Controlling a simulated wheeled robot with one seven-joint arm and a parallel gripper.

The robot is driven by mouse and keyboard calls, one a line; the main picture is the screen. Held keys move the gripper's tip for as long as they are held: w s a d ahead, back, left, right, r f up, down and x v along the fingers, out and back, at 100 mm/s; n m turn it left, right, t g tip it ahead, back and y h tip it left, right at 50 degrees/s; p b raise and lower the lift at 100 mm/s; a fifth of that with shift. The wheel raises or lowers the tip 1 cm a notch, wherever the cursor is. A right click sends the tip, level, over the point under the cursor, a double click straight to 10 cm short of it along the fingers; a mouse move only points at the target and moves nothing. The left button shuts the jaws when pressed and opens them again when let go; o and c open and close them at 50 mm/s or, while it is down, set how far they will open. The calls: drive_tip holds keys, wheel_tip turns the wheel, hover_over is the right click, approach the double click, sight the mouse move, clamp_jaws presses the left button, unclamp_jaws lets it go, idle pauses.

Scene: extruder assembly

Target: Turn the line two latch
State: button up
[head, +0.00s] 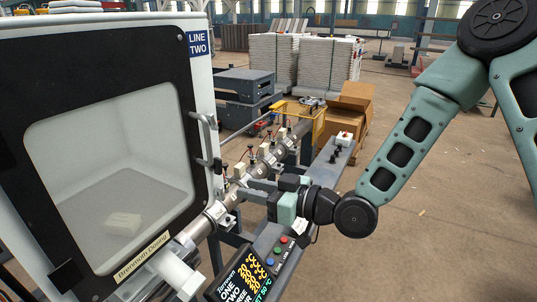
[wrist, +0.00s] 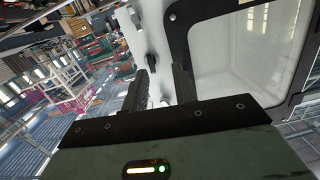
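The line two hopper (head: 200,95) is a white cabinet with a black-framed clear door (head: 95,190) and a blue "LINE TWO" sign (head: 197,43). Grey latch hardware (head: 216,163) sits on its right side by the door edge. In the wrist view a dark latch-like piece (wrist: 151,62) stands on the white wall just beyond my fingertips; its exact shape is hard to tell. My gripper (wrist: 162,72) has its two dark fingers apart, with nothing between them. In the head view my gripper (head: 258,187) is right of the hopper, apart from it and pointing towards it.
A metal extruder barrel (head: 240,175) with fittings runs below and behind my gripper. A control panel (head: 255,270) with a lit screen and coloured buttons stands in front. A small pale block (head: 123,222) shows behind the door. Cardboard boxes (head: 350,105) and stacked sacks (head: 315,65) stand behind.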

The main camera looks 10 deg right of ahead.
sight(221, 167)
drive_tip(key=shift+m+t, duration=0.3)
drive_tip(key=shift+t, duration=0.4)
drive_tip(key=w+a, duration=0.1)
drive_tip(key=w, duration=0.1)
drive_tip(key=w+a+r, duration=0.1)
drive_tip(key=w+a, duration=0.1)
drive_tip(key=w+a+p, duration=0.1)
drive_tip(key=w+a, duration=0.1)
drive_tip(key=shift+w+r, duration=0.2)
drive_tip(key=shift+w, duration=0.05)
drive_tip(key=shift+w+f, duration=0.1)
drive_tip(key=shift+a, duration=0.1)
clamp_jaws()
